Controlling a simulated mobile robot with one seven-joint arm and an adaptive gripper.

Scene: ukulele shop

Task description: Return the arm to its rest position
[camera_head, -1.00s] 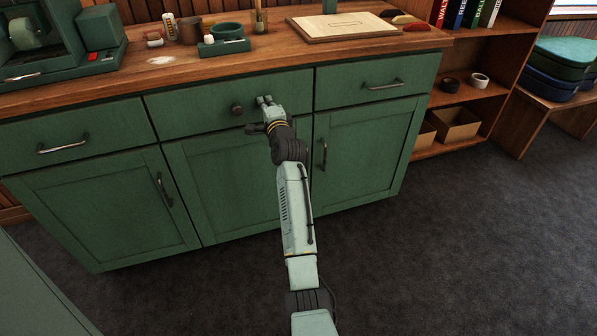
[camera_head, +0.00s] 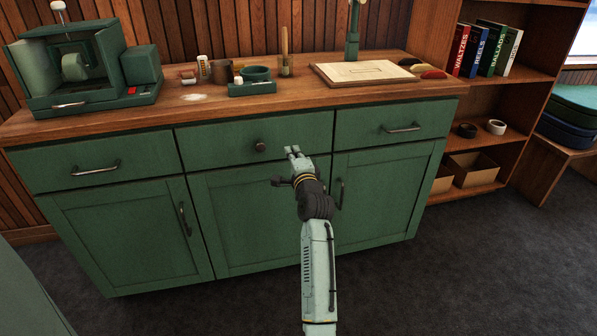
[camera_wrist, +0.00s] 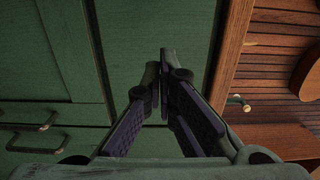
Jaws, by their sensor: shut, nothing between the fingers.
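My gripper (camera_head: 293,150) is at the end of my outstretched arm, in front of the green cabinet (camera_head: 252,225), just right of the round dark knob (camera_head: 260,146) on the middle drawer. It appears apart from the knob. In the wrist view, the fingers (camera_wrist: 163,90) come together at their tips with nothing between them. Behind them are green cabinet fronts (camera_wrist: 150,25). The drawers look closed.
On the wooden counter (camera_head: 300,105) stand a green machine (camera_head: 140,68), small jars, a green tray (camera_head: 255,88) and a board (camera_head: 362,75). A bookshelf (camera_head: 490,90) stands right of the cabinet. The dark floor (camera_head: 480,260) at right is clear.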

